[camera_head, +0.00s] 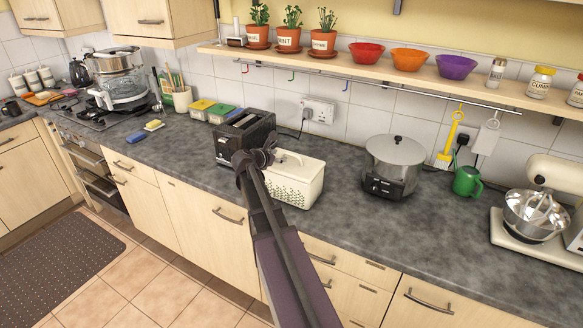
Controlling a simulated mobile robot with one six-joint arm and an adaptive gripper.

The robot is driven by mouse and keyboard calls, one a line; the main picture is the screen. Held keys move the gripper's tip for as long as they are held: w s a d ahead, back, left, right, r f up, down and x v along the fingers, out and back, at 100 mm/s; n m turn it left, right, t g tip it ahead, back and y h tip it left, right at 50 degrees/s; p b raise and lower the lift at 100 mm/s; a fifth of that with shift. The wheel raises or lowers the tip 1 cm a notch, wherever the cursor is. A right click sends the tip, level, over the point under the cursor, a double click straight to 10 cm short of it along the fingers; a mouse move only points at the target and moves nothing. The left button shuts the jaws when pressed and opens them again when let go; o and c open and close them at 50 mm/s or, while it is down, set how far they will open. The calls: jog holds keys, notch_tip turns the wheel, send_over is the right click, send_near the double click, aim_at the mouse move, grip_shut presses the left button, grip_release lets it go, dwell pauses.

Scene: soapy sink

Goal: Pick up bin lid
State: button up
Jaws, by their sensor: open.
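A cream bin (293,190) with a dark leaf pattern stands on the grey worktop near the middle of the view. Its pale lid (300,163) lies on top, and its left part is hidden behind my gripper. My gripper (257,158) is open, in front of the left end of the bin and lid. No object shows between its fingers. From this view I cannot tell whether it touches the lid.
A black toaster (243,138) stands close behind and left of the bin. A slow cooker (393,165) stands to the right, with clear worktop (345,195) between. A shelf (400,72) with pots and bowls runs above.

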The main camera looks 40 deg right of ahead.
aim_at(283, 153)
jog(key=shift+b+x, duration=0.4)
jog(key=shift+x, duration=1.2)
grip_shut()
